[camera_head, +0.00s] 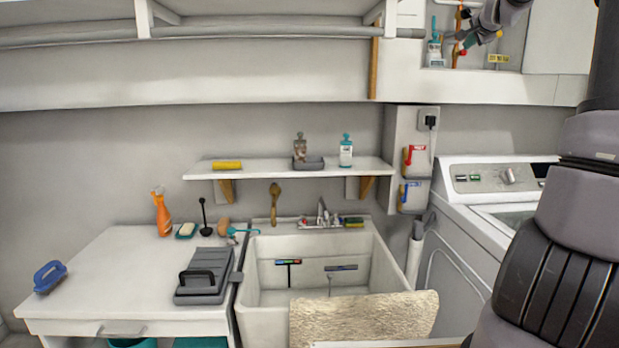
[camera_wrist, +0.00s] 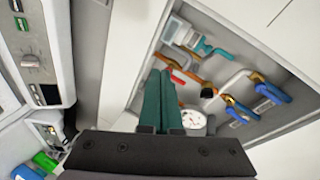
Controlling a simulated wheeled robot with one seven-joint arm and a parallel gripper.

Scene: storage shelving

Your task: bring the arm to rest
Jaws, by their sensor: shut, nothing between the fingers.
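My gripper (camera_wrist: 161,78) shows in the wrist view as two teal fingers side by side, shut with nothing between them. The fingers lie in front of an open wall recess (camera_wrist: 205,75) with pipes, a bottle and a round gauge (camera_wrist: 194,119). I cannot tell if they touch anything there. In the head view my arm rises along the right edge and leaves the top of the picture.
A white washing machine (camera_head: 459,245) stands at the right; its control panel (camera_wrist: 37,55) shows in the wrist view. A sink (camera_head: 266,292) is in the middle, with a shelf (camera_head: 260,172) above it. A white counter (camera_head: 100,275) at the left holds a grey tray (camera_head: 203,279).

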